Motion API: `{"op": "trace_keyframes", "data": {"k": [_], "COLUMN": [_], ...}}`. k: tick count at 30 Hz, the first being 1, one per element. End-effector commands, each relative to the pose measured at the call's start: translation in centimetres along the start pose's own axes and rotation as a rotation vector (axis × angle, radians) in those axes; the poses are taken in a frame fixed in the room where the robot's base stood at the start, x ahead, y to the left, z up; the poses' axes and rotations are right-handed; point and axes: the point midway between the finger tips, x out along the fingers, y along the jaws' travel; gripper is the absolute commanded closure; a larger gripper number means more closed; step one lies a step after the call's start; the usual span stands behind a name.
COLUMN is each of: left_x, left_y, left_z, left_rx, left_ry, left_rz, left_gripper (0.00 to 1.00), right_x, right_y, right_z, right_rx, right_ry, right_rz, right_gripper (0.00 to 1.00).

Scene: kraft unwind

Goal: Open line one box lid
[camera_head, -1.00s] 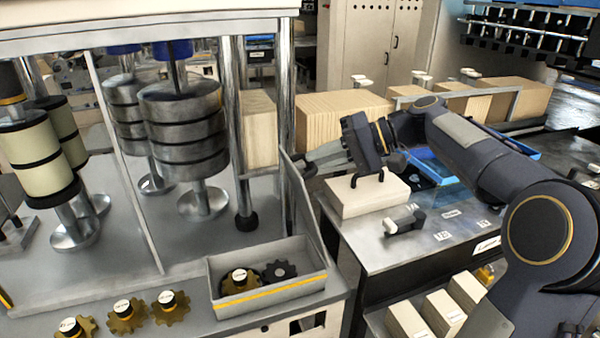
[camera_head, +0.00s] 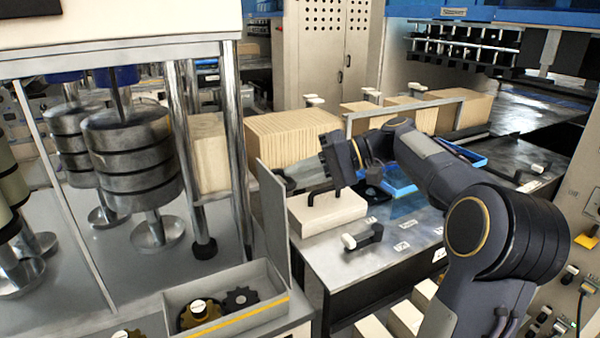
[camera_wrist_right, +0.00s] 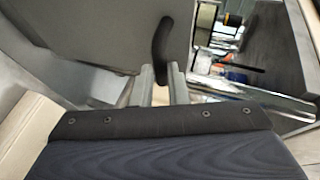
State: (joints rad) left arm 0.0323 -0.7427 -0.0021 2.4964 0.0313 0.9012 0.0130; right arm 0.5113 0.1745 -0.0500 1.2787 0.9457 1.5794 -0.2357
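The line one box appears to be the open grey tray (camera_head: 228,322) with a yellow stripe, low in the head view, with dark and brass gears inside. Its grey lid (camera_head: 273,215) stands steeply up at the tray's right side, clear of the opening. A black curved handle (camera_wrist_right: 163,45) on the grey lid panel (camera_wrist_right: 85,40) shows in the wrist view. My right gripper (camera_wrist_right: 163,82) has its two pale fingers close on either side of the handle's lower end. In the head view this gripper (camera_head: 284,180) is beside the lid, its fingertips partly hidden. My left gripper is not in view.
A cream block (camera_head: 335,214) with a black handle sits on the metal table (camera_head: 390,240) below my right wrist. A dark piece with a white end (camera_head: 362,238) lies nearby. Steel rollers (camera_head: 130,150) stand left of the lid. Stacked brown boards (camera_head: 290,135) are behind.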

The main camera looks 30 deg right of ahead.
Motion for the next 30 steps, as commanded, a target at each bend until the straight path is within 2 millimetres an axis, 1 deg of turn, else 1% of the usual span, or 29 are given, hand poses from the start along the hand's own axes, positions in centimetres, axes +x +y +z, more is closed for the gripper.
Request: {"op": "trace_keyframes", "data": {"k": [1,4,5,14,17,25,30], "left_x": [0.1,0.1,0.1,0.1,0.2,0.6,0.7], "left_y": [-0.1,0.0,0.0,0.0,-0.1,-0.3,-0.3], "left_z": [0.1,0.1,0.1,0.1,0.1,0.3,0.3], "left_rx": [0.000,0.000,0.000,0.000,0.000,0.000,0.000], "left_ry": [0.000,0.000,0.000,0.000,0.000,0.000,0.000], "left_rz": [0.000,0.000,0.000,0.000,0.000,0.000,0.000], "left_gripper": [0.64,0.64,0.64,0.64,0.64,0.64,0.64], "right_x": [0.2,0.2,0.2,-0.1,-1.1,-5.7,-7.4], "right_y": [0.9,0.8,0.7,0.5,0.5,0.6,0.6], "right_z": [0.1,0.1,0.1,0.1,0.0,0.0,0.0], "right_rx": [0.014,0.013,0.012,0.006,0.005,0.008,0.009], "right_ry": [-0.010,-0.008,-0.008,-0.004,-0.001,-0.001,-0.004], "right_rz": [0.012,0.010,0.010,0.007,0.008,0.010,0.008], "right_gripper": [0.81,0.68,0.66,0.66,0.66,0.66,0.66]}}
